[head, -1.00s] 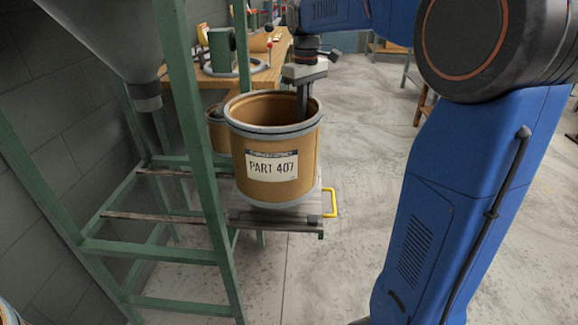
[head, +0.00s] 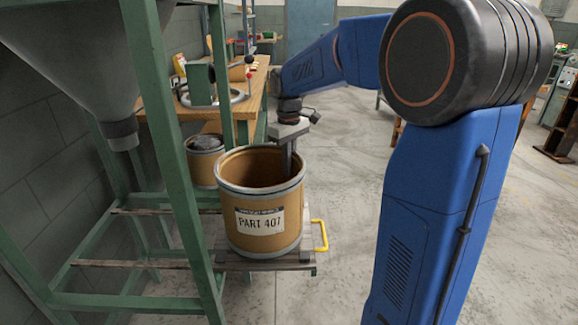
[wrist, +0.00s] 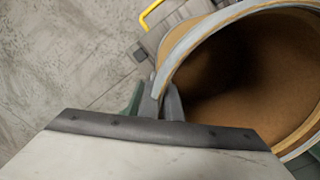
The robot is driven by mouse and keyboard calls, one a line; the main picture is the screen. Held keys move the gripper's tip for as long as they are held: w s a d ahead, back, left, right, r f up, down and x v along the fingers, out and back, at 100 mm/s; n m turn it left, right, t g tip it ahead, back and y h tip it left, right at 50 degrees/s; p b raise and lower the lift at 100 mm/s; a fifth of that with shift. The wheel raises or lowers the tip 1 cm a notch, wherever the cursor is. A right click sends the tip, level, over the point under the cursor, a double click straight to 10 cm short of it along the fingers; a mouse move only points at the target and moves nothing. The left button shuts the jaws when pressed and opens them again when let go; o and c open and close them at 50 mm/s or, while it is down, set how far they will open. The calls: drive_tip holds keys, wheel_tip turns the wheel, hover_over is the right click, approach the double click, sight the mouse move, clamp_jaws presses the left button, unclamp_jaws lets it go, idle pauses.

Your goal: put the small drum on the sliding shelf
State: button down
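The small drum (head: 262,190), brown with a pale rim and a "PART 407" label, stands upright at the sliding shelf (head: 305,262), a grey plank platform with a yellow handle. Its base is over the planks and looks in contact with them. My gripper (head: 288,165) points down at the drum's far right rim. In the wrist view my gripper (wrist: 162,105) has one finger outside and one inside the drum wall (wrist: 200,38), shut on the rim. The drum looks empty, though its floor is dark. The shelf (wrist: 180,22) also shows there.
A green frame (head: 165,150) with a grey hopper (head: 85,60) stands at the left, one post close to the drum. Another drum (head: 203,168) with dark contents stands behind. A wooden bench (head: 245,100) is further back. The floor right of the shelf is clear.

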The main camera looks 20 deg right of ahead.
drive_tip(key=c, duration=2)
unclamp_jaws()
drive_tip(key=shift+f, duration=0.1)
wheel_tip(320, 180, up, 12)
drive_tip(key=shift+r, duration=0.1)
